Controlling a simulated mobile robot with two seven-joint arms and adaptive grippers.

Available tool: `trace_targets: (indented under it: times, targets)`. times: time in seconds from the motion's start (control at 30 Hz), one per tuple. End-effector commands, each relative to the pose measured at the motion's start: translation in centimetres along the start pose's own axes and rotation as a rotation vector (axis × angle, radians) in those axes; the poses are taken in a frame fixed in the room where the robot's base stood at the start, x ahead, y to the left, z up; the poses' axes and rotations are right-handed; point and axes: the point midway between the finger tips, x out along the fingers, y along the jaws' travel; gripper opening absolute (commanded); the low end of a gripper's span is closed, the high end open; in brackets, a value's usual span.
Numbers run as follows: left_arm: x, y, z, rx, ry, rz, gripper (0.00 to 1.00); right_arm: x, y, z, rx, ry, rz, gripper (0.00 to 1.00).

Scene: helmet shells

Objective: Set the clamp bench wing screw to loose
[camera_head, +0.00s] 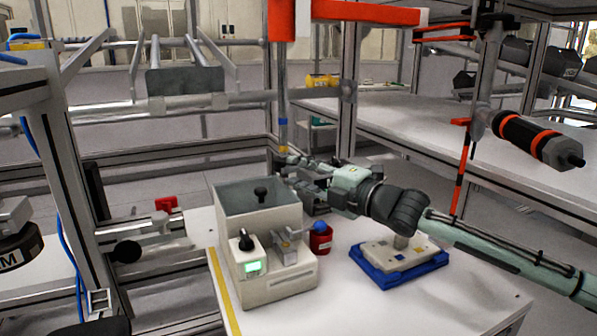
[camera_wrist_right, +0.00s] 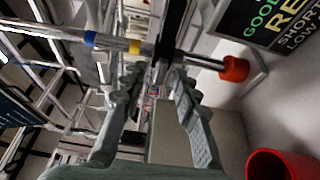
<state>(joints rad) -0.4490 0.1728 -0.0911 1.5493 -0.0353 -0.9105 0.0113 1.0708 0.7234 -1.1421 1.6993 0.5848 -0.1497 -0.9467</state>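My right gripper (camera_head: 287,172) reaches leftward behind the grey box-shaped bench unit (camera_head: 282,288), close to a thin upright post (camera_head: 283,105). In the right wrist view its two fingers (camera_wrist_right: 155,80) are spread apart, with nothing clearly held between them. A metal rod (camera_wrist_right: 200,60) with blue and yellow bands passes beyond the fingertips and ends at a red piece (camera_wrist_right: 235,69). I cannot tell for certain which part is the clamp bench wing screw. My left gripper is not in view.
A red cup (camera_head: 320,240) with a blue ball stands beside the unit. A blue tray (camera_head: 372,272) with a pale block lies under my right forearm. A black-and-orange cylinder (camera_head: 535,140) hangs at right. The front right of the white table (camera_head: 420,312) is clear.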

Motion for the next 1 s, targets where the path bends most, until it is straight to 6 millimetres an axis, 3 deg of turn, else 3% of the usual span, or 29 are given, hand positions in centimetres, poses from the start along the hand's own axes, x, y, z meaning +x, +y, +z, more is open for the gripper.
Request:
trace_targets:
  times: [0.3,0.57,1.0]
  targets:
    - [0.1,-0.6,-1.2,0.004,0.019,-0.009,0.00,0.4,0.0,0.0,-0.001,0.000,0.000,0.30]
    - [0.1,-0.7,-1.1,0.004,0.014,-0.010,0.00,0.4,0.0,0.0,0.000,0.000,-0.001,0.00]
    - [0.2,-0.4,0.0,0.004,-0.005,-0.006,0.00,0.4,-0.3,0.0,0.041,0.000,0.015,0.00]
